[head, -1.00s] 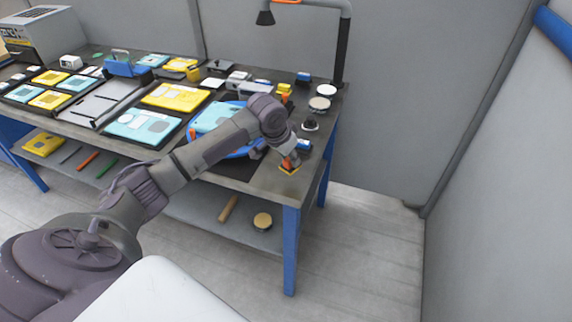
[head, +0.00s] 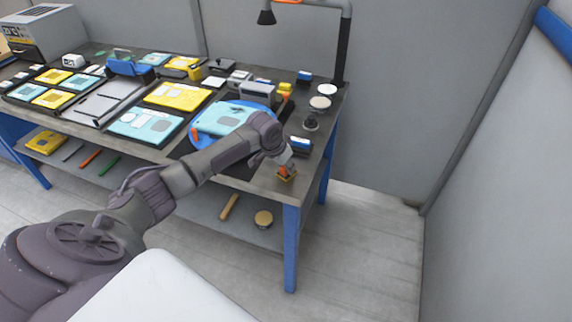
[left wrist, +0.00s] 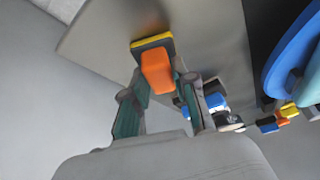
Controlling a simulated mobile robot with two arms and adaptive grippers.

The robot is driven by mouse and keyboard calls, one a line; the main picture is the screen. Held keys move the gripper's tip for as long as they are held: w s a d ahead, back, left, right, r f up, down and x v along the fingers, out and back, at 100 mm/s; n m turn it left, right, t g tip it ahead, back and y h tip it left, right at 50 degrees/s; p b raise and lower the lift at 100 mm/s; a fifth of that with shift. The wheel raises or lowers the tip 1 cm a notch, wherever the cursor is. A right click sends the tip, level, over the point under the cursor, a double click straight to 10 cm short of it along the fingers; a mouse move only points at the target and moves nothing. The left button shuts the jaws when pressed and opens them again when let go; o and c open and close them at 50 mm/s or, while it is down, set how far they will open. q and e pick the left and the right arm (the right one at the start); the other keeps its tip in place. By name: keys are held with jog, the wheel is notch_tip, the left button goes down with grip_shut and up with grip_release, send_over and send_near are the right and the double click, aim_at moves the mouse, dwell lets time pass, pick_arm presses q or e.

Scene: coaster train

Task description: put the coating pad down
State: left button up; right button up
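The coating pad, an orange block handle on a flat yellow-and-dark base, is at the near right corner of the workbench (head: 262,182). In the head view the pad (head: 286,175) sits just below my left gripper (head: 284,165). In the left wrist view the pad (left wrist: 158,72) is between the two fingers of my left gripper (left wrist: 160,78), which close on the sides of the orange handle. The base faces the grey bench top; I cannot tell whether it touches. My right gripper is not in view.
A blue-and-white block (head: 301,144) stands close behind the pad. Behind it are a dark round-topped item (head: 310,123) and pale discs (head: 320,103). A blue round stand (head: 204,137) with a light-blue panel lies left. The bench's front and right edges are near.

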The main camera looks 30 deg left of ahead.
pick_arm(q)
jog(key=o, duration=0.4)
jog(key=shift+r, duration=0.25)
jog(key=b+v, duration=0.1)
jog(key=v, duration=1.1)
